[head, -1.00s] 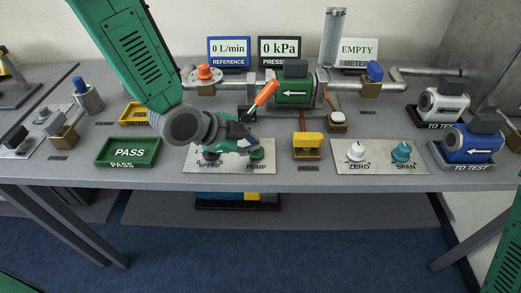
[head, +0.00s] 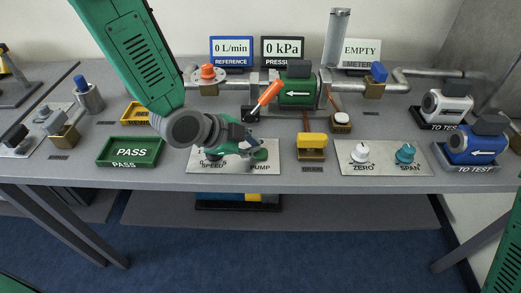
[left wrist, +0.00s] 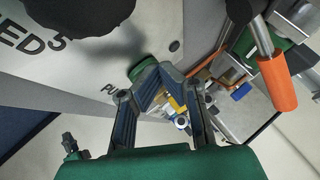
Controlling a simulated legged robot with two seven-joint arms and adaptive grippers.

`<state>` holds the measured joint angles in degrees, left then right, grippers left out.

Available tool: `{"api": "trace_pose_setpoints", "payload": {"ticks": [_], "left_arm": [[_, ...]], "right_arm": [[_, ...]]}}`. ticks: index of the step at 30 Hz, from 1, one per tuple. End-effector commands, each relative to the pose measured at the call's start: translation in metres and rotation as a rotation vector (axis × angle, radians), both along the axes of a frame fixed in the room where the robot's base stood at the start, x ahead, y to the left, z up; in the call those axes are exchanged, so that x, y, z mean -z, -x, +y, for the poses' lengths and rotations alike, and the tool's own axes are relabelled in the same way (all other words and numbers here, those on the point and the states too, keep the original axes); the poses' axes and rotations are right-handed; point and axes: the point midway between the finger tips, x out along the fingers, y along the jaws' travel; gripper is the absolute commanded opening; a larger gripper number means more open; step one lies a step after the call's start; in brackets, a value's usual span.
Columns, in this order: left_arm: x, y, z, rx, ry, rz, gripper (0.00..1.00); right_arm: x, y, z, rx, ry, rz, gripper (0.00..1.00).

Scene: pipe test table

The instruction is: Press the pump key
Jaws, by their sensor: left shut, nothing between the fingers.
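The green pump key (head: 261,155) sits on the right part of a light panel (head: 236,170), above the PUMP label. In the left wrist view the key (left wrist: 143,69) shows just beyond the fingertips, partly covered by them. My left gripper (head: 250,144) is shut and empty, over the panel and close to the key. In the left wrist view its fingertips (left wrist: 158,76) meet beside the key; I cannot tell whether they touch it. The dark speed knob (left wrist: 85,14) shows in the left wrist view and is mostly hidden by my gripper in the head view.
An orange-handled lever (head: 269,94) stands just behind the panel. A yellow drain block (head: 312,142) and a panel with ZERO and SPAN knobs (head: 382,167) lie to the right. A green PASS tray (head: 130,152) lies left. The pressure display (head: 283,50) reads 0 kPa.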

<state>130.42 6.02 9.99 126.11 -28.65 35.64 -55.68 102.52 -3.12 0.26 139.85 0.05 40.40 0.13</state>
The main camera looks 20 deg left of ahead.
Motion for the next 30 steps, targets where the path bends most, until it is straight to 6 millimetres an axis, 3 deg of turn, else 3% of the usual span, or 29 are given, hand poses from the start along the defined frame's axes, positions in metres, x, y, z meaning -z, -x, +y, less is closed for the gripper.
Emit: {"api": "trace_pose_setpoints", "payload": {"ticks": [10, 23, 30], "left_arm": [[-0.016, 0.001, -0.013, 0.002, -0.005, 0.001, 0.00], [-0.018, 0.001, -0.011, 0.000, -0.001, 0.001, 0.00], [-0.041, 0.001, -0.013, 0.000, -0.003, 0.000, 0.00]], "right_arm": [[-0.013, 0.000, 0.000, 0.000, 0.000, 0.000, 0.00], [-0.015, 0.000, 0.000, 0.000, 0.000, 0.000, 0.00], [-0.034, 0.000, 0.000, 0.000, 0.000, 0.000, 0.00]]}}
